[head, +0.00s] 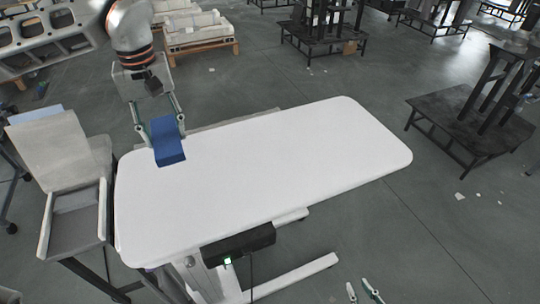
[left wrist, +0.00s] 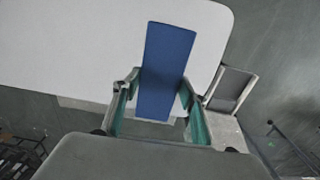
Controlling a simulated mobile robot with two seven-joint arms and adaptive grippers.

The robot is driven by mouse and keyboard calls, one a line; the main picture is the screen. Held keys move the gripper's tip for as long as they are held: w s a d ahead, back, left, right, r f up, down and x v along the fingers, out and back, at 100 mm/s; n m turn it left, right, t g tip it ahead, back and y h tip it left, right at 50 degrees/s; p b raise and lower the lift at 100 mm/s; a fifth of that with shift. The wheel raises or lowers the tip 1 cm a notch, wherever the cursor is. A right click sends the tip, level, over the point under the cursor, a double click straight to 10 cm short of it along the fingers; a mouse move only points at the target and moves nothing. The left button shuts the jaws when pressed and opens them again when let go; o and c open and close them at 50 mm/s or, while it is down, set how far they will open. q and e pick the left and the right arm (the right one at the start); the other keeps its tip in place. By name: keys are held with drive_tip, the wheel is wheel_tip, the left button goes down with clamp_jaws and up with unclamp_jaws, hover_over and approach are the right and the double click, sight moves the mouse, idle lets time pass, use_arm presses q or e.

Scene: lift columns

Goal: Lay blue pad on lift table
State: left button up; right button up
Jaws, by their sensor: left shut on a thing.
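The blue pad (head: 168,142) is over the left back edge of the white lift table (head: 290,150). My left gripper (head: 158,120) is shut on the pad, one finger on each side. In the left wrist view the pad (left wrist: 168,65) stretches from between the fingers (left wrist: 160,88) out over the white table top (left wrist: 70,45). I cannot tell whether the pad touches the table or hangs just above it. My right gripper (head: 359,287) shows only its fingertips at the bottom edge. They are apart with nothing between them.
A grey open tray or bin (head: 75,215) stands close to the table's left end. A black control box (head: 238,243) sits under the front edge. Dark stands (head: 470,120) are at the right, and pallets (head: 195,45) at the back. The rest of the table top is clear.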

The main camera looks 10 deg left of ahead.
use_arm(q)
drive_tip(key=b, duration=0.1)
hover_over(188, 194)
wheel_tip(188, 194, down, 16)
drive_tip(key=shift+a+r, duration=0.1)
drive_tip(key=shift+r, duration=0.1)
drive_tip(key=shift+f, duration=2.2)
drive_tip(key=shift+f, duration=0.15)
drive_tip(key=o, duration=1.2)
